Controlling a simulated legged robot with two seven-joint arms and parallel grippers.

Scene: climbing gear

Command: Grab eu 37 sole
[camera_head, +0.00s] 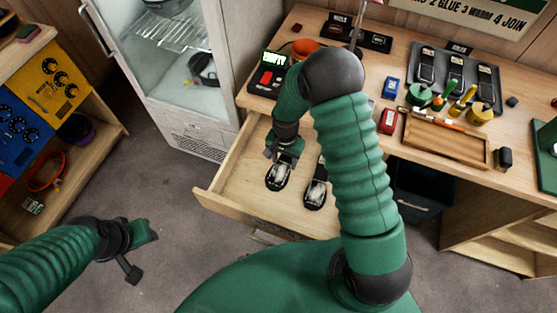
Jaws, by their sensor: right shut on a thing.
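An open wooden drawer (238,203) under the workbench holds two dark sole-shaped pieces with pale tops. The left sole (279,178) lies below my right gripper (281,153), whose jaws are shut at its far end. The right sole (316,191) lies beside it, partly hidden by my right arm. I cannot read a size on either sole, so I cannot tell which is EU 37. My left gripper (143,252) is open and empty above the floor at the lower left.
A glass-door cabinet (188,90) stands left of the drawer. Shelves stand far left. Floor between is clear.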

